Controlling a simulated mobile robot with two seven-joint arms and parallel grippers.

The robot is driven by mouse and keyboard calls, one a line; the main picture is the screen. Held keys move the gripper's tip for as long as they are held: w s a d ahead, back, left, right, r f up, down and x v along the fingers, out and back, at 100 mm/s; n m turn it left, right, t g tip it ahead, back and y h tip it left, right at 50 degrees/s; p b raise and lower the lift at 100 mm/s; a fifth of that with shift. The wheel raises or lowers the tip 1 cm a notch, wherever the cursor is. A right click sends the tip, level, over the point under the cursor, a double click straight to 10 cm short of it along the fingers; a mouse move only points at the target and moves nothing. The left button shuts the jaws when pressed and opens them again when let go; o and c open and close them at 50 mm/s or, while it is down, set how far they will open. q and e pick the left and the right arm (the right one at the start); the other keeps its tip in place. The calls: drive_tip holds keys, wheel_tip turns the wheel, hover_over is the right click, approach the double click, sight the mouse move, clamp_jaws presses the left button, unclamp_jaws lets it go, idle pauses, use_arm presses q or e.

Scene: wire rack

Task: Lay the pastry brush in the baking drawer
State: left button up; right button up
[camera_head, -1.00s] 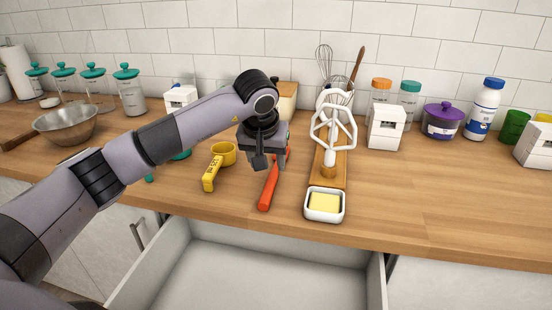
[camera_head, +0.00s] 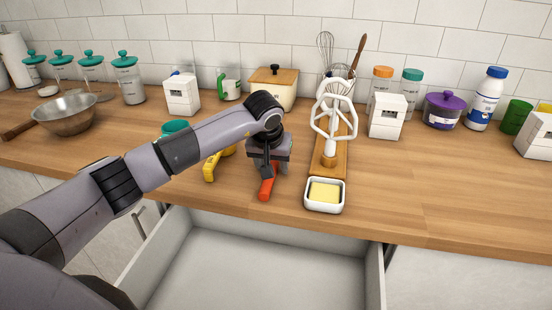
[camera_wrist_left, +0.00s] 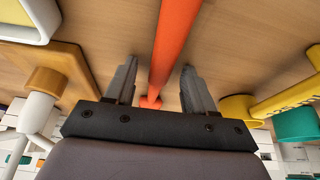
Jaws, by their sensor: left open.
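The pastry brush, seen as an orange-red stick-like tool (camera_head: 266,188), lies on the wooden counter with its near end toward the drawer. Its far part is hidden under my gripper in the head view. My left gripper (camera_head: 275,170) is open, low over the brush. In the left wrist view the brush (camera_wrist_left: 172,35) runs between the two spread fingers, with a gap on each side. The baking drawer (camera_head: 150,248) is pulled open below the counter edge; the part of its inside that shows is empty. My right gripper is not in view.
Right of the brush, a wooden board (camera_head: 327,182) carries a white mixer beater (camera_head: 332,120), with a butter dish (camera_head: 324,195) at its near end. A yellow measuring cup (camera_head: 209,170) lies to the left, partly behind my arm. The counter's right front is clear.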

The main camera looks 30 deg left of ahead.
use_arm(q)
clamp_jaws()
drive_tip(key=shift+r, duration=0.1)
